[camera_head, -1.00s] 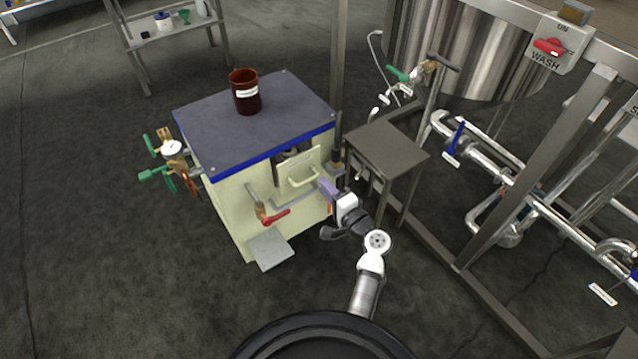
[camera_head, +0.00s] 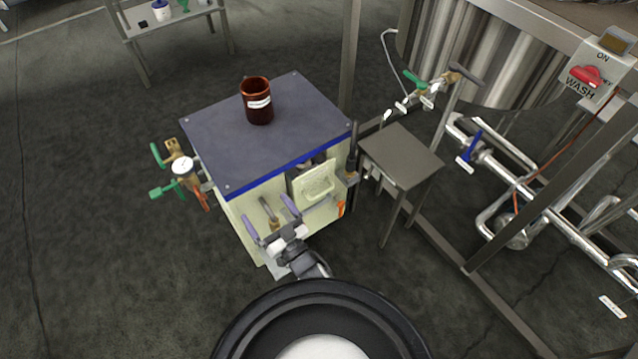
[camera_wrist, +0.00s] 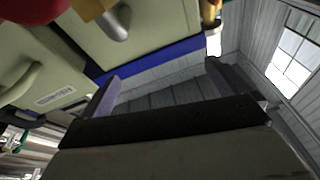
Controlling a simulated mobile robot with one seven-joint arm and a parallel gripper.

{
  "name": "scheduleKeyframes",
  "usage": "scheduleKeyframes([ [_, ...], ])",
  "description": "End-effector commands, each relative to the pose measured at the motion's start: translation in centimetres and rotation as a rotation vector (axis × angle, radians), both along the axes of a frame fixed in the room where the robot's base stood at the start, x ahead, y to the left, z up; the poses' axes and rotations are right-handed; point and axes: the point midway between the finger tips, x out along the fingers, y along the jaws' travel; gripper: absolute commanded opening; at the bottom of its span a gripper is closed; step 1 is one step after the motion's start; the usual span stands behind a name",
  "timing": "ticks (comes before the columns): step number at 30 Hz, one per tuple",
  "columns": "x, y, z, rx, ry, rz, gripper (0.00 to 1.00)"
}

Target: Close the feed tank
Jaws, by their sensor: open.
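A beige cabinet (camera_head: 240,217) with a dark lid and blue trim stands in front of me; no readable label shows which tank is the feed tank. On its front, a beige panel with a handle (camera_head: 315,185) stands beside a dark opening and looks ajar. My gripper (camera_head: 270,218) is open and empty at the lower front, left of the panel, around or just before a brass fitting. Its red lever is hidden in the head view. The wrist view shows the open fingers (camera_wrist: 165,85), with a blurred red part (camera_wrist: 30,8) at top left.
A brown jar (camera_head: 258,102) stands on the lid. Valves with a gauge (camera_head: 182,166) project from the cabinet's left side. A small steel table (camera_head: 402,155) stands to the right, before a large steel tank (camera_head: 460,50) and pipework. Floor at left is clear.

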Motion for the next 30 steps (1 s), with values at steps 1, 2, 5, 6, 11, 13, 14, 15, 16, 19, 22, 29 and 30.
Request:
scheduleKeyframes([
  [1,-0.4,-4.4,-2.2,-0.065,0.031,-0.01,1.0],
  [2,-0.5,-6.8,-3.3,-0.096,0.045,-0.017,1.0],
  [5,-0.7,-14.0,-5.4,-0.181,0.077,-0.038,1.0],
  [6,-0.7,-16.3,-5.7,-0.207,0.084,-0.043,1.0],
  [11,-0.7,-21.4,-6.1,-0.263,0.098,-0.058,1.0],
  [13,-0.5,-21.9,-6.2,-0.267,0.099,-0.059,1.0],
  [14,-0.3,-21.8,-6.2,-0.267,0.099,-0.059,1.0],
  [15,0.0,-21.6,-6.2,-0.267,0.098,-0.059,1.0],
  [16,0.3,-21.3,-6.2,-0.267,0.098,-0.059,1.0],
  [19,1.6,-20.2,-6.3,-0.265,0.098,-0.058,1.0],
  [22,3.3,-19.0,-6.3,-0.265,0.098,-0.058,1.0],
  [29,7.2,-16.1,-6.5,-0.268,0.099,-0.058,1.0],
  [30,7.8,-15.7,-6.5,-0.267,0.099,-0.059,1.0],
])
